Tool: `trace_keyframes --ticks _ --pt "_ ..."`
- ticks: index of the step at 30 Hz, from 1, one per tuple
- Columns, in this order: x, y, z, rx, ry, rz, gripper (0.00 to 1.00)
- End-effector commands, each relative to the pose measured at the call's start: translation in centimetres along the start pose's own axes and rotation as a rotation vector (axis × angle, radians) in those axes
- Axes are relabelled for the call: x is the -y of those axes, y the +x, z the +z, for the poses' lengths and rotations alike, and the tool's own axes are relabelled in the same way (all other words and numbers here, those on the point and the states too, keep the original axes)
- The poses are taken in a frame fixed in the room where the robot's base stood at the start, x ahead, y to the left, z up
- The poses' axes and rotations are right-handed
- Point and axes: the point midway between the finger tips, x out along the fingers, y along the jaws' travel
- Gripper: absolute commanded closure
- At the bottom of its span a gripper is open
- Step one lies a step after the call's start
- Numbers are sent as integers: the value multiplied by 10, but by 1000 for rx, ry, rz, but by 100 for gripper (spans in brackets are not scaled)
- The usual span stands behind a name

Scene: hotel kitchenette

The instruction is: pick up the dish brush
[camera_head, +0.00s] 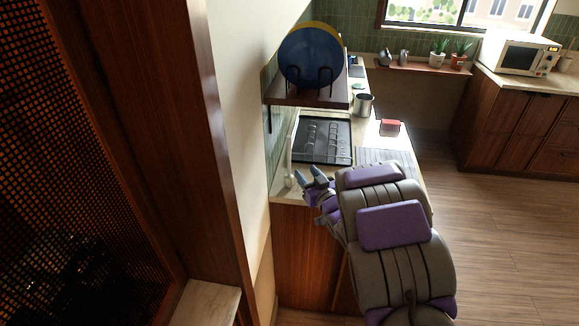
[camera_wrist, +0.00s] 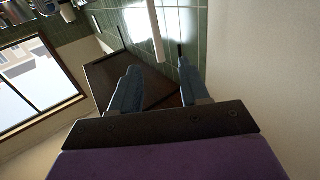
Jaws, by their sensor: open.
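A slim white upright thing (camera_head: 289,165), which may be the dish brush, stands at the near left end of the counter against the wall. A white rod (camera_wrist: 156,30), seemingly the same thing, shows in the wrist view just beyond and between my fingertips; its bristles cannot be made out. My gripper (camera_head: 311,176) is over the near end of the counter, just right of the white thing. In the wrist view my gripper (camera_wrist: 158,66) has its two fingers apart with nothing between them.
A black dish rack (camera_head: 323,140) lies on the counter beyond my gripper. A shelf (camera_head: 300,97) with a blue plate (camera_head: 308,54) hangs above. A metal pot (camera_head: 364,104) and a red thing (camera_head: 390,126) are farther back. A wooden partition (camera_head: 185,120) stands at left.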

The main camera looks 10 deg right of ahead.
Motion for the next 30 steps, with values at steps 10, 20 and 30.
trace_keyframes --ticks 10,20,30 --pt "-10 57 3 -3 7 1 54" --pt "-6 95 3 3 3 1 54" --pt "-8 110 6 -1 4 1 54"
